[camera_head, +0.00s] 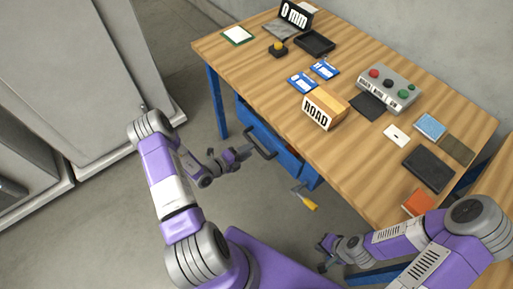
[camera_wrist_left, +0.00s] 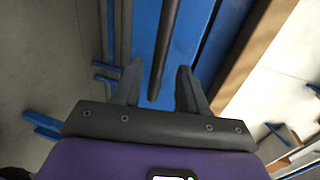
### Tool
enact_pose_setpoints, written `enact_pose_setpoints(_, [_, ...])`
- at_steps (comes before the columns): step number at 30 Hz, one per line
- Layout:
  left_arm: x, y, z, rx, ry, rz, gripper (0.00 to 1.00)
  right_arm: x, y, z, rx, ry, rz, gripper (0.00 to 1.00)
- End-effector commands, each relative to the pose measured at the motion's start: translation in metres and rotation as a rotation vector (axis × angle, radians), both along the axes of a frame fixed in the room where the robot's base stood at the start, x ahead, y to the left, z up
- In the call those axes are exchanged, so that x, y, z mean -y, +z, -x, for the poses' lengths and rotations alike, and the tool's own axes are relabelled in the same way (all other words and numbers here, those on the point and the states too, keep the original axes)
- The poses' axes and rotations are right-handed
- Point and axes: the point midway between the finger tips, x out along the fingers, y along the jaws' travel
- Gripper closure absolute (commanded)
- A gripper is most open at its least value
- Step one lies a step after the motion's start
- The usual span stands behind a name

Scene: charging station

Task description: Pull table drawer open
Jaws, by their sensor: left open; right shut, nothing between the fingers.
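The blue drawer (camera_head: 285,158) sits under the wooden table top, on the side facing me. Its dark bar handle (camera_head: 262,146) stands out from the front. My left gripper (camera_head: 243,152) is open beside the handle. In the left wrist view the handle (camera_wrist_left: 170,40) runs down between the two spread fingers of my left gripper (camera_wrist_left: 159,72). I cannot tell how deep it sits between them, and no finger is closed on it. My right gripper (camera_head: 324,252) is shut and empty, low near the table's front corner.
A yellow-handled tool (camera_head: 306,202) shows below the drawer. Grey cabinets (camera_head: 85,70) stand left; floor between is clear.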

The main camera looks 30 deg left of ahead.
Motion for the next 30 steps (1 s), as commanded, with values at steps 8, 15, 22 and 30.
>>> enact_pose_setpoints(8, [0.017,-0.010,-0.038,0.001,-0.005,-0.003,0.58,0.000,-0.013,0.000,0.000,0.000,0.000,1.00])
enact_pose_setpoints(15, [0.020,-0.011,-0.047,-0.001,-0.004,-0.003,0.58,0.000,-0.015,0.000,0.000,0.000,0.000,1.00])
enact_pose_setpoints(22, [0.021,-0.011,-0.046,-0.001,-0.005,-0.003,0.67,0.000,-0.015,0.000,0.000,0.000,0.000,1.00])
enact_pose_setpoints(30, [0.020,-0.011,-0.046,-0.001,-0.005,-0.004,1.00,0.000,-0.015,0.000,0.000,0.000,0.000,1.00])
